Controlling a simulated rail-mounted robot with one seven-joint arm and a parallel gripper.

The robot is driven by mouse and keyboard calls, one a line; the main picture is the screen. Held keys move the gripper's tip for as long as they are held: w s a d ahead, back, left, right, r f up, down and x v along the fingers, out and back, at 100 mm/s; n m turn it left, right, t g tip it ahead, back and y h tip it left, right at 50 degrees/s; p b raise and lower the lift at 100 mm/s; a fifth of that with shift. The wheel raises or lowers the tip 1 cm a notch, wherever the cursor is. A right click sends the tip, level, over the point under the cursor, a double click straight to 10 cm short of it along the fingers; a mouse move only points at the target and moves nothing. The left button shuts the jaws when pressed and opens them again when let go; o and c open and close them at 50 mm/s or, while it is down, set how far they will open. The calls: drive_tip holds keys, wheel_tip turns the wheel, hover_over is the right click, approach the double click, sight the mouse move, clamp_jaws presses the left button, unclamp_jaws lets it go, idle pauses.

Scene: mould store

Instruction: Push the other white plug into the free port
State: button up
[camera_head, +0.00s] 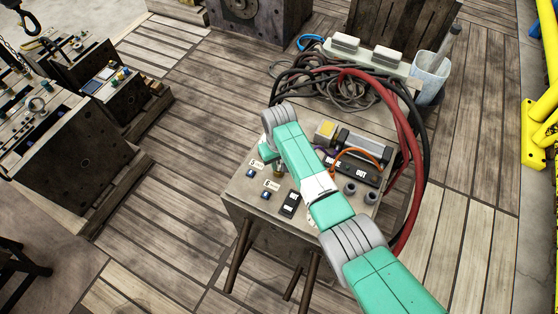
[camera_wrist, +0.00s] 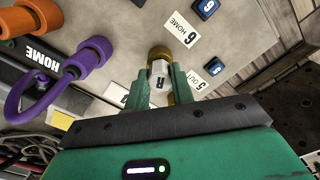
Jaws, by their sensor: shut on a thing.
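My gripper (camera_wrist: 161,84) has its two green fingers closed on the sides of a small white plug (camera_wrist: 158,71) with a dark mark. The plug is above the grey panel top (camera_wrist: 130,32). A brass round fitting (camera_wrist: 160,52) shows just beyond the plug, by the label 6 (camera_wrist: 183,29); I cannot tell whether plug and fitting touch. More brass (camera_wrist: 182,86) shows behind the right finger, near the label 5 OUT (camera_wrist: 196,82). In the head view my gripper (camera_head: 268,157) is over the panel's left part, and a brass fitting (camera_head: 278,171) shows there; the plug is hidden.
Blue buttons (camera_wrist: 214,67) sit beside the labels. A purple looped cable (camera_wrist: 62,78) and an orange connector (camera_wrist: 35,15) lie left in the wrist view. Thick red hoses (camera_head: 400,120) arch at the panel's right.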

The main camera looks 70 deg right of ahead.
sight(279, 162)
drive_tip(key=shift+f, duration=0.25)
clamp_jaws()
drive_tip(key=o, duration=1.5)
unclamp_jaws()
drive_tip(key=shift+c, duration=0.2)
wheel_tip(279, 162, up, 8)
drive_tip(key=p, duration=0.7)
drive_tip(key=shift+f+p, duration=0.15)
drive_tip(key=shift+p, duration=0.15)
